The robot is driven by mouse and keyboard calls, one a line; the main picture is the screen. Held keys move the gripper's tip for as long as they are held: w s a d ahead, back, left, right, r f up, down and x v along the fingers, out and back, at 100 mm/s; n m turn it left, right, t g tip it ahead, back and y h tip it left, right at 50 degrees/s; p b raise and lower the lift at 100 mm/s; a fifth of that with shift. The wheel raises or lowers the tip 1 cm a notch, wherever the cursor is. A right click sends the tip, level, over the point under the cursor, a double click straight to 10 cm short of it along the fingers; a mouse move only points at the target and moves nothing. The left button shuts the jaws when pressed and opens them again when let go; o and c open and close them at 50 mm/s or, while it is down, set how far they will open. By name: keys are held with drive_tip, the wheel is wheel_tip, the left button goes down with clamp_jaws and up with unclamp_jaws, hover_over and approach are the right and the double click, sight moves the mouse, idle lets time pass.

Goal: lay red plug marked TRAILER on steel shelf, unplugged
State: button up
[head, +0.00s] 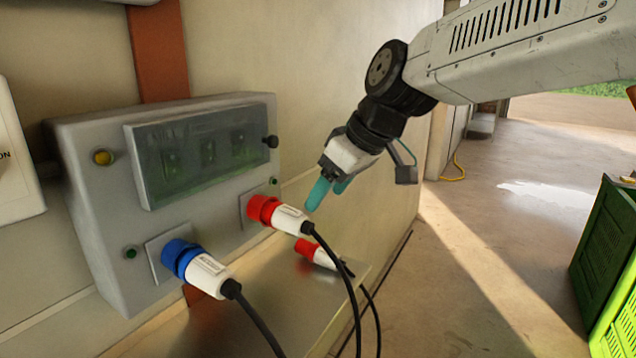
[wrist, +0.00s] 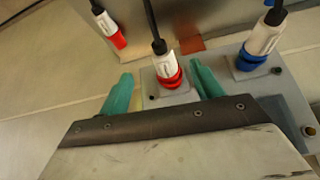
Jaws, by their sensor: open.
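One red-and-white plug (head: 291,219) sits in the right socket of the grey box, its black cable hanging down; it also shows in the wrist view (wrist: 160,62). A second red-and-white plug (head: 318,254) lies on the steel shelf (head: 268,290), out of any socket; it shows in the wrist view (wrist: 106,27) too. The lettering on both is too small to read. My gripper (head: 330,192) is open and empty, its teal fingers just above and right of the socketed plug. In the wrist view, that plug appears between the fingertips, not held.
A blue-and-white plug (head: 206,271) sits in the left socket of the grey box (head: 105,225). Black cables hang over the shelf front. Green crates (head: 605,250) stand at the far right. The floor between shelf and crates is clear.

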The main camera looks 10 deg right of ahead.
sight(298, 214)
drive_tip(key=shift+n, duration=0.3)
drive_tip(key=shift+w+a+r+x, duration=0.2)
drive_tip(key=shift+a+x, duration=0.1)
drive_tip(key=shift+x, duration=1.7)
drive_tip(key=shift+w+a+r+x, duration=0.2)
drive_tip(key=shift+a+r+x, duration=0.1)
drive_tip(key=shift+x, duration=1.7)
drive_tip(key=shift+w+a+r+x, duration=0.15)
drive_tip(key=shift+w+a+x, duration=0.1)
drive_tip(key=shift+x, duration=1.7)
drive_tip(key=c, duration=1.2)
